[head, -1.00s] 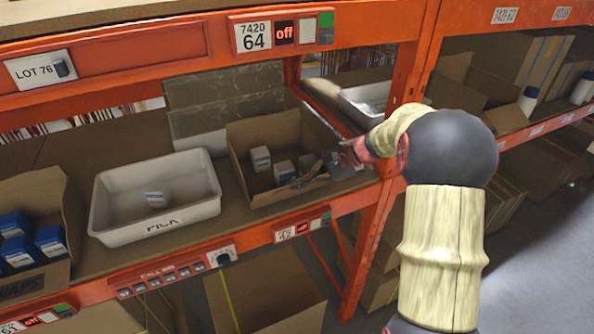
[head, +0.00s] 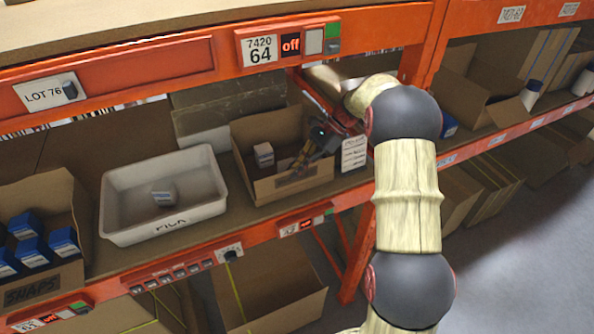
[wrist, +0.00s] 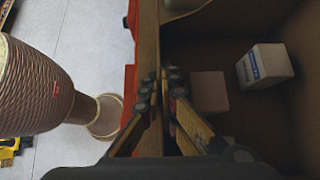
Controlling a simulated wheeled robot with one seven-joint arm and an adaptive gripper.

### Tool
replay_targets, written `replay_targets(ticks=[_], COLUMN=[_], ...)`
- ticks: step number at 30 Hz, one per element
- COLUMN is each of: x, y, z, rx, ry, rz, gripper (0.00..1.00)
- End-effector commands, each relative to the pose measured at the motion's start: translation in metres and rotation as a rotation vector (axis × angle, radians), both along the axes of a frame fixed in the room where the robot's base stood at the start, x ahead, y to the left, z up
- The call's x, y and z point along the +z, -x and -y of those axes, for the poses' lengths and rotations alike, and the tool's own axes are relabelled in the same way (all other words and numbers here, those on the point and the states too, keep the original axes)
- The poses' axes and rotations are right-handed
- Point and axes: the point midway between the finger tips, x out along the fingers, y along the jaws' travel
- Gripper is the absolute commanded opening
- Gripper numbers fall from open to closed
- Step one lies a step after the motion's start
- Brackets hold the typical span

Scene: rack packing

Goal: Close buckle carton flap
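The open brown carton (head: 296,184), which I take to be the buckle carton, stands on the shelf right of the white tray. It holds a small box (head: 264,155); two small pale boxes show inside in the wrist view, one with blue print (wrist: 264,66) and one plain (wrist: 209,91). My gripper (head: 300,166) reaches down at the carton's front right, over its opening. In the wrist view my fingertips (wrist: 163,77) are close together at the carton's wall edge (wrist: 148,40). Whether they pinch cardboard is unclear. The carton's top is open; its flaps are hard to make out.
The white tray (head: 118,222) with one small box (head: 164,194) is left of the carton. A carton of blue boxes (head: 62,242) is farther left. An orange upright (head: 414,60) and the upper shelf beam (head: 200,55) are close to my arm.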

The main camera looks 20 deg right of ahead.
Motion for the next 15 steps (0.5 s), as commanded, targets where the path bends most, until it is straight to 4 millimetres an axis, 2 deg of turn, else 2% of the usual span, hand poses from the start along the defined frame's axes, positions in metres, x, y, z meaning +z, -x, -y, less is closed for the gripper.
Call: replay_targets(ticks=[12, 15], x=[0.0000, 0.0001], y=[-0.0009, -0.0009], z=[-0.0003, -0.0002], rx=[-0.001, -0.001], ry=[-0.001, -0.001], rz=[-0.006, -0.006], gripper=[0.00, 0.07])
